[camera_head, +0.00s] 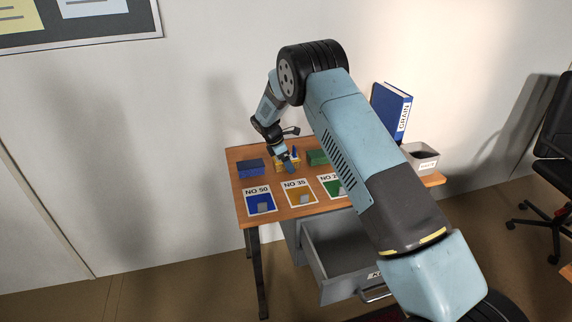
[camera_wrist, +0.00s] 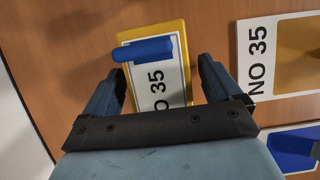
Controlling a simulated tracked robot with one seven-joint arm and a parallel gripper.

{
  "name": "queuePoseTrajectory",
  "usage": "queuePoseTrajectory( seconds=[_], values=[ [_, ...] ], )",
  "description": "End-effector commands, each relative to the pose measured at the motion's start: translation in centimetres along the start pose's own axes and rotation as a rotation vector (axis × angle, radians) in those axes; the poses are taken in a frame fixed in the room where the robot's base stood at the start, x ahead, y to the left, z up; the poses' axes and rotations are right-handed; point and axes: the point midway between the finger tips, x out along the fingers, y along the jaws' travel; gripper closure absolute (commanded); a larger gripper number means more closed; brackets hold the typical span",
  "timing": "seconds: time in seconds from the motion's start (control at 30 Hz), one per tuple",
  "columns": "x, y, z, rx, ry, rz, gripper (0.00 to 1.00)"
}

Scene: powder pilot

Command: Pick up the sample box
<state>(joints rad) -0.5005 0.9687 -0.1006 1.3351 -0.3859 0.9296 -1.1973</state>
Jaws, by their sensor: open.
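A yellow sample box (camera_wrist: 150,33) labelled NO 35 lies on the wooden table, with a blue bar-like part (camera_wrist: 143,50) across its top. In the head view the yellow box (camera_head: 279,167) is partly hidden by my gripper (camera_head: 288,162). In the wrist view my gripper (camera_wrist: 160,70) is open, one finger to each side of the box. No hold on the box shows; I cannot tell how far above it the fingertips are. A blue box (camera_head: 250,168) stands left of it and a green box (camera_head: 318,157) right.
Cards marked NO 50 (camera_head: 261,201), NO 35 (camera_head: 299,193) and a green one (camera_head: 331,187) lie along the table's front. A blue binder (camera_head: 390,110) and a grey bin (camera_head: 422,158) stand at right. A drawer (camera_head: 343,250) is open below.

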Motion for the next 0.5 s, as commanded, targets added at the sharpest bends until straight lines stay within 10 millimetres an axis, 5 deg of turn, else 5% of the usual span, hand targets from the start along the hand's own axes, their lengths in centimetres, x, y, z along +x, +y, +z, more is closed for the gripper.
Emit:
queuePoseTrajectory(
  seconds=[0.4,0.5],
  values=[
    [0.05,0.01,-0.04,0.001,0.000,0.000,0.08],
    [0.04,0.01,-0.03,0.001,0.000,0.000,0.17]
  ],
)
